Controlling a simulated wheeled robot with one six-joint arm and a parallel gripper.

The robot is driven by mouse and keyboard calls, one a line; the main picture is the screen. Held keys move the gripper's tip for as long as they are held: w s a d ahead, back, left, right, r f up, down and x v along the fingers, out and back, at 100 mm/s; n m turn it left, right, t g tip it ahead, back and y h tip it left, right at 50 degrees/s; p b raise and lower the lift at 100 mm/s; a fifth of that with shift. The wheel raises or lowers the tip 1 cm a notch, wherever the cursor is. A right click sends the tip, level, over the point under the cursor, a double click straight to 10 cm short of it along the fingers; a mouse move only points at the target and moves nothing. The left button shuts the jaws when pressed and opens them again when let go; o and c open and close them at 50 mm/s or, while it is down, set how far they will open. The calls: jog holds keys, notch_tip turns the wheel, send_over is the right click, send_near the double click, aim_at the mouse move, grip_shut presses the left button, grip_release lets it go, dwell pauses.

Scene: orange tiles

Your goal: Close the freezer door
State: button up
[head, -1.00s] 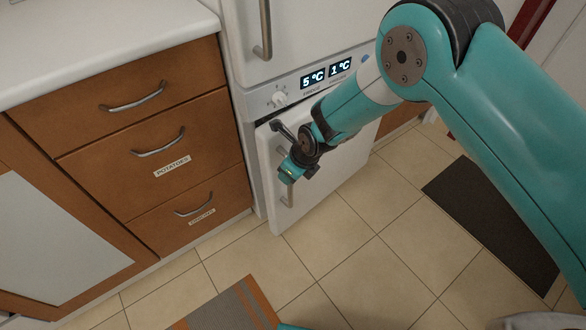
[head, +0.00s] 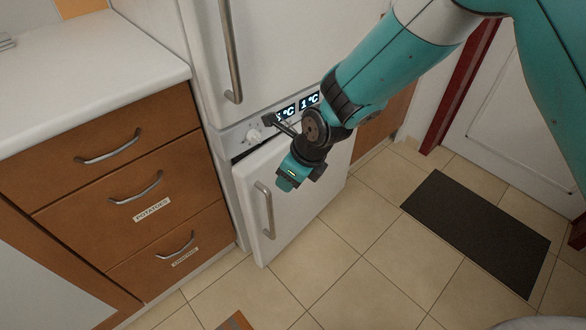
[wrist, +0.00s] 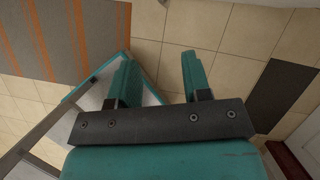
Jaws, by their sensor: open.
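The freezer door (head: 305,190) is the lower white door of the fridge-freezer in the head view. It stands ajar, its left edge swung outward and a dark gap along its top. Its vertical metal handle (head: 265,210) is near the left edge. My gripper (head: 286,184) points downward in front of the door's upper part, right of the handle; I cannot tell whether it touches the door. A pale panel lies behind the left finger, partly hidden.
Wooden drawers (head: 130,190) under a white counter (head: 90,70) stand left of the freezer. The upper fridge door (head: 290,50) is shut, with a long handle (head: 230,50). A dark mat (head: 475,230) lies on the floor at right. The tiles in front are largely clear.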

jog(key=shift+s+d+r, duration=0.1)
jog(key=shift+d+r, duration=0.1)
jog(key=shift+r, duration=0.3)
jog(key=shift+c, duration=0.2)
